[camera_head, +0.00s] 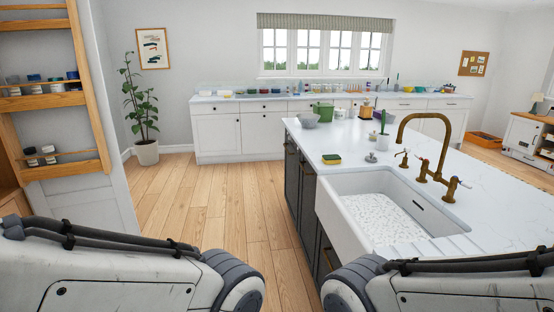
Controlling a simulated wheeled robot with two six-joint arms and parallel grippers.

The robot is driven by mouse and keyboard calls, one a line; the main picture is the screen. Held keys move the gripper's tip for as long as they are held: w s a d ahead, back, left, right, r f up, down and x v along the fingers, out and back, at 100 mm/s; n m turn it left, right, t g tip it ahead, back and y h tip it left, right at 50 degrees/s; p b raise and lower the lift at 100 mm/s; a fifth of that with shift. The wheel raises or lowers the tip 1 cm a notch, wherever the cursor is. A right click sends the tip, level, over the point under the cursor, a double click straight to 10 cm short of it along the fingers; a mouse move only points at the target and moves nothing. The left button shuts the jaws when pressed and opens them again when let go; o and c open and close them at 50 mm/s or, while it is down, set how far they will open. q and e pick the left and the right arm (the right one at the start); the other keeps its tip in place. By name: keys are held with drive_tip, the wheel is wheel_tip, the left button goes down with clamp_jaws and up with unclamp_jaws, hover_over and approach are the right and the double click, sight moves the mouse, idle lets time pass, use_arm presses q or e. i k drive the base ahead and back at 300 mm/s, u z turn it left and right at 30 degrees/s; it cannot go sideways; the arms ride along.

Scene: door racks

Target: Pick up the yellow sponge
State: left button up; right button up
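The yellow sponge (331,159) lies on the white island countertop, just behind the far left corner of the sink. It looks small, with a yellow body and a darker green top. Nothing touches it. My two arms show only as links at the bottom left and bottom right of the head view. Both grippers are out of view, so I cannot see whether they hold anything.
The white sink (378,218) and brass faucet (428,150) stand near the sponge. A small soap-like item (371,157), a green brush (383,135) and a grey bowl (309,121) share the countertop (345,140). The wooden floor (222,205) left of the island is clear. A door rack (55,100) stands at left.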

sight(335, 158)
drive_tip(key=u, duration=0.5)
drive_tip(key=i, duration=3.45)
drive_tip(key=z, duration=2.95)
